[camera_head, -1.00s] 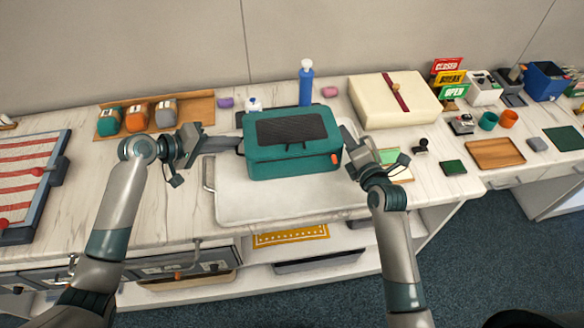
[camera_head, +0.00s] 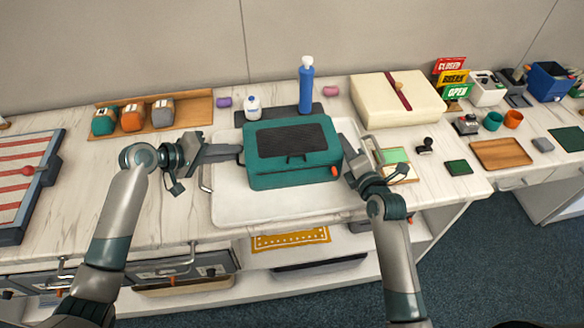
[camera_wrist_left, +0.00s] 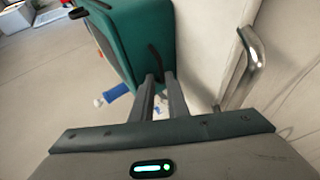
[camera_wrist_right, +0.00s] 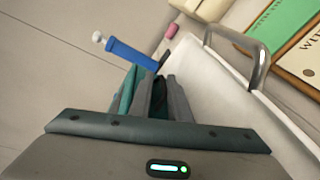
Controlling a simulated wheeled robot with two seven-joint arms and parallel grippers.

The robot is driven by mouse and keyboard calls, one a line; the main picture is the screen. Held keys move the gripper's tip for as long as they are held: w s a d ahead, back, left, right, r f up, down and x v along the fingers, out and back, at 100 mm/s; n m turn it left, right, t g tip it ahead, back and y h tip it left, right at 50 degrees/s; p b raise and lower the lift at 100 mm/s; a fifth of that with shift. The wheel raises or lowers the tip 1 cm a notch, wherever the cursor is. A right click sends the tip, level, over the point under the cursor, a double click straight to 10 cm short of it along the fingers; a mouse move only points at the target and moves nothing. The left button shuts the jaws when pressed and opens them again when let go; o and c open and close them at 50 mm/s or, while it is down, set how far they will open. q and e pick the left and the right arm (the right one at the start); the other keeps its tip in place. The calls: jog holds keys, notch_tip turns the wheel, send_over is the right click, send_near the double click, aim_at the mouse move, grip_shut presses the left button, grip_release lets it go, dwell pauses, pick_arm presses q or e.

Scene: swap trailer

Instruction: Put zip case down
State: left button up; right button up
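The teal zip case (camera_head: 262,180) has a dark panel on its lid and an orange tag at its front right. It is closed and level, over the middle of the white tray (camera_head: 230,208); I cannot tell whether its underside touches the tray. My left gripper (camera_head: 238,152) is at the case's left side, its fingers close together on a dark side loop (camera_wrist_left: 155,58). My right gripper (camera_head: 347,150) is at the right side; in the right wrist view its fingers (camera_wrist_right: 157,92) close around a dark strap beside the teal wall.
Behind the tray are a blue bottle (camera_head: 306,88), a small white bottle (camera_head: 253,108) and a dark mat (camera_head: 285,110). A cream box (camera_head: 430,101) stands back right, a green card (camera_head: 394,156) right. A striped board (camera_head: 18,185) lies left.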

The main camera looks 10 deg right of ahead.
pick_arm(q)
jog(key=shift+o, duration=0.5)
jog(key=shift+r, duration=0.2)
pick_arm(e)
jog(key=shift+o, duration=0.5)
jog(key=shift+r, duration=0.2)
jog(key=shift+d, duration=0.15)
pick_arm(q)
jog(key=v, duration=0.8)
jog(key=shift+a+f, duration=0.1)
jog(key=shift+f, duration=0.05)
pick_arm(e)
jog(key=v, duration=1.2)
jog(key=shift+f, duration=0.1)
pick_arm(q)
jog(key=shift+f, duration=0.1)
pick_arm(e)
jog(key=shift+s+f, duration=0.1)
